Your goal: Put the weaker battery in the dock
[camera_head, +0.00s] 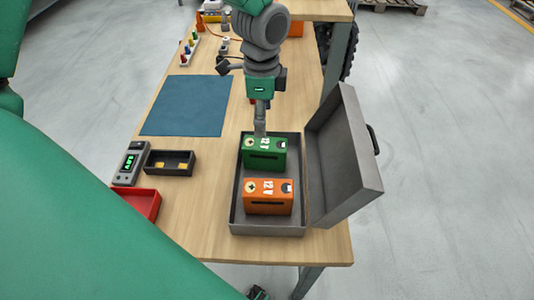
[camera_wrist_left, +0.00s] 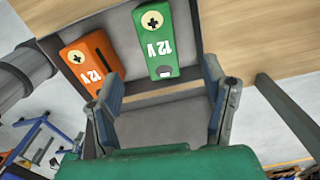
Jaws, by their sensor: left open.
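A green 12 V battery (camera_head: 264,154) and an orange 12 V battery (camera_head: 268,196) stand side by side in an open grey case (camera_head: 236,192). The left wrist view also shows the green (camera_wrist_left: 165,38) and orange (camera_wrist_left: 88,62) batteries. My left gripper (camera_head: 260,131) points down just above the green battery. In the wrist view its fingers (camera_wrist_left: 162,72) are apart, with nothing held. A black tray with gold contacts, apparently the dock (camera_head: 150,170), is empty left of the case. A dark piece at the bottom edge, possibly my right gripper (camera_head: 258,293), is mostly cut off.
The case lid (camera_head: 342,160) stands open on the right. A meter (camera_head: 130,163) with a lit green display, too small to read surely, lies left of the dock. A red tray (camera_head: 148,200) is partly hidden by my green arm link. A blue mat (camera_head: 187,105) is clear.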

